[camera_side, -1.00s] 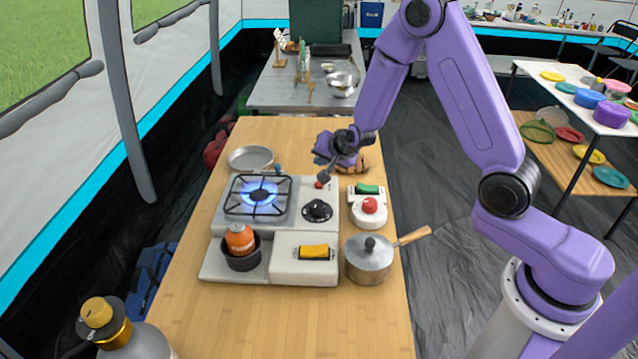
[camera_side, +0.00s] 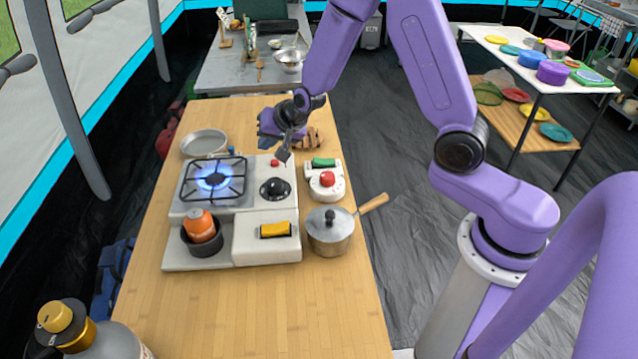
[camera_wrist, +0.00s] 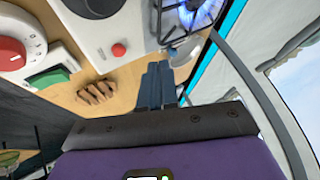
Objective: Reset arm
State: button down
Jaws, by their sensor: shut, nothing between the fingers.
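My purple arm reaches in from the right. My gripper (camera_side: 284,156) is in the air above the back right part of the stove, near its red button (camera_side: 275,162). In the wrist view the dark fingers of my gripper (camera_wrist: 158,70) are together with nothing between them. The gas stove (camera_side: 230,215) stands on the wooden table, and its burner (camera_side: 214,181) has a blue flame. The black knob (camera_side: 274,189) sits to the right of the burner.
A lidded pot (camera_side: 330,235) and a white device with a red dial (camera_side: 326,181) stand right of the stove. A pan (camera_side: 204,142) lies behind it. An orange canister (camera_side: 200,224) sits in a black holder. A bottle (camera_side: 75,335) stands at front left. The front of the wooden table (camera_side: 260,310) is clear.

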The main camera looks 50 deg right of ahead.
jog(key=s+a+r+n+g+y, duration=0.1)
jog(key=s+a+r+n+g, duration=0.3)
jog(key=s, duration=0.5)
jog(key=s+a+r+n+g+y, duration=0.1)
jog(key=s+a+n+y, duration=0.1)
jog(key=s+a+n, duration=0.5)
jog(key=s+d+r+n+g+h, duration=0.1)
jog(key=s+d+n, duration=0.3)
jog(key=s, duration=0.6)
jog(key=s+d+r+n+g+h, duration=0.2)
jog(key=s+d+n, duration=0.3)
jog(key=s, duration=0.6)
jog(key=shift+d+r, duration=0.6)
jog(key=shift+d, duration=0.2)
